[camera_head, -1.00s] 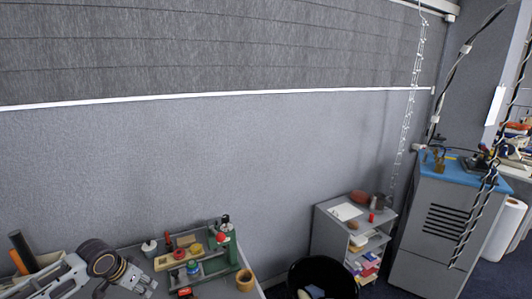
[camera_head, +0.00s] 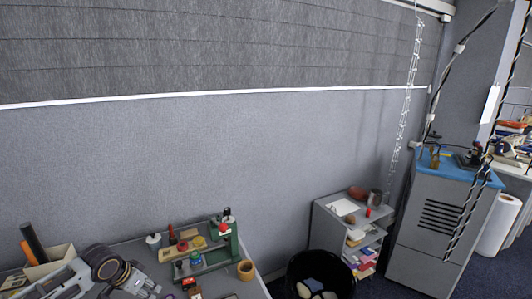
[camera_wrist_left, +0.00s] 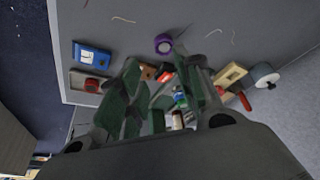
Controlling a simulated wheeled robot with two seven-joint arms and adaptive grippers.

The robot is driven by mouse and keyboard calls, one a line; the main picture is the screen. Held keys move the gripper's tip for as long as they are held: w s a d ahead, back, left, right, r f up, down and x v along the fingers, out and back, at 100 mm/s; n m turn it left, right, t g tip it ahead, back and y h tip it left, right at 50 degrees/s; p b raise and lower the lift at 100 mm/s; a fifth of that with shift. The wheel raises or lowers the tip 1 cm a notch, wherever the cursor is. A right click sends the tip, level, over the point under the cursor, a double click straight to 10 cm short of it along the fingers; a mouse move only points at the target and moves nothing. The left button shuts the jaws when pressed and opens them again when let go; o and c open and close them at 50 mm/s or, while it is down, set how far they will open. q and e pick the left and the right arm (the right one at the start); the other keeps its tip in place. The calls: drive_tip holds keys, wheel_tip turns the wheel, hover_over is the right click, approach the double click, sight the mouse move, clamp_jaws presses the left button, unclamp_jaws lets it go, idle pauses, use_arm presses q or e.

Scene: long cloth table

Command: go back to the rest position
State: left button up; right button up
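My left arm comes in at the lower left of the head view, and its gripper (camera_head: 142,288) is partly cut off by the bottom edge. In the left wrist view the two dark fingers of my left gripper (camera_wrist_left: 160,105) stand apart over the table. I see nothing clearly held between them; small table items show behind. My right gripper is in neither view.
The grey table holds a green stand (camera_head: 232,243), a wooden cup (camera_head: 247,270) and several small items close to my left gripper. A purple ring (camera_wrist_left: 163,44) and a blue box (camera_wrist_left: 92,57) lie there too. A black bin (camera_head: 318,260) and shelf (camera_head: 333,232) stand right.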

use_arm(q)
drive_tip(key=s+d+f+m, duration=0.1)
drive_tip(key=s+d+f, duration=0.2)
drive_tip(key=s+d, duration=0.3)
drive_tip(key=s+d+f+m, duration=0.1)
drive_tip(key=s+d+f, duration=0.2)
drive_tip(key=d, duration=0.5)
drive_tip(key=shift+s+d+r+n+y, duration=0.75)
drive_tip(key=shift+s+n, duration=1.25)
drive_tip(key=shift+s, duration=4.65)
wheel_tip(320, 180, down, 33)
drive_tip(key=s+g, duration=0.2)
drive_tip(key=s+a+f, duration=0.2)
drive_tip(key=s+f, duration=0.8)
drive_tip(key=s, duration=0.1)
drive_tip(key=s+a+f+g, duration=0.1)
drive_tip(key=s+a+f, duration=0.1)
drive_tip(key=s+f, duration=0.8)
drive_tip(key=shift+s, duration=1)
